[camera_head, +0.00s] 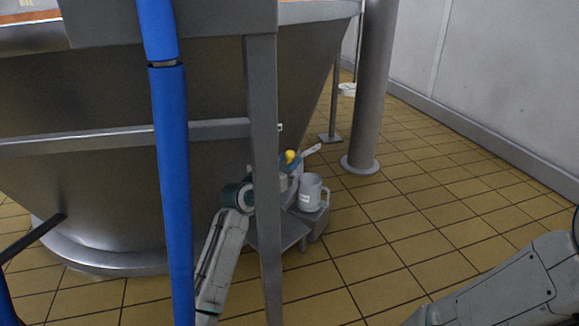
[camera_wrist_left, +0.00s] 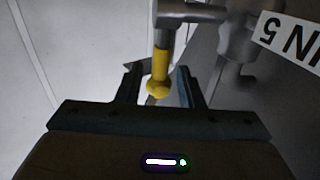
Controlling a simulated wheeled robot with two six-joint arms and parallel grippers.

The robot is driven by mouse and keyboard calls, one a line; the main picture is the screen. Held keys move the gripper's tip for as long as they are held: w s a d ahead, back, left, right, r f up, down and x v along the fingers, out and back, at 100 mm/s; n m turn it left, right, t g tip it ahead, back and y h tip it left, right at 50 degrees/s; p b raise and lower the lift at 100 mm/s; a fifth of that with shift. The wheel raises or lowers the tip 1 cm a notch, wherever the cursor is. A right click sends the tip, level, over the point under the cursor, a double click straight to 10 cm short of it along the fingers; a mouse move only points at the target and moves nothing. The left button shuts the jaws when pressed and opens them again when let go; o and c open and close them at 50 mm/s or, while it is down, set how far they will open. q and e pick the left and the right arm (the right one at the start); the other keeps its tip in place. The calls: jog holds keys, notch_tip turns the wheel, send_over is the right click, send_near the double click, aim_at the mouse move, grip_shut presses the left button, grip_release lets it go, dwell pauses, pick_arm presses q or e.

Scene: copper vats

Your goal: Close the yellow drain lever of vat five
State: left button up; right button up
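The yellow drain lever (camera_wrist_left: 160,68) hangs from a grey metal valve fitting in the left wrist view, with a rounded knob at its lower end. My left gripper (camera_wrist_left: 157,74) is open around it, one finger on each side, with a visible gap beside each finger. A slanted white label (camera_wrist_left: 290,42) reading "N 5" shows upside down on the vat beside it. In the head view the lever is a small yellow spot (camera_head: 290,156) beyond a steel post, which hides part of my left wrist and gripper. My right arm shows at the lower right, its gripper out of frame.
The large metal vat (camera_head: 90,190) fills the left. A steel post (camera_head: 264,180) and a blue pipe (camera_head: 172,180) stand in front of it. Tiled floor (camera_head: 430,210) is open to the right.

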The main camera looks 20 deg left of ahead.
pick_arm(q)
jog(key=shift+w+d, duration=0.2)
jog(key=shift+w, duration=0.5)
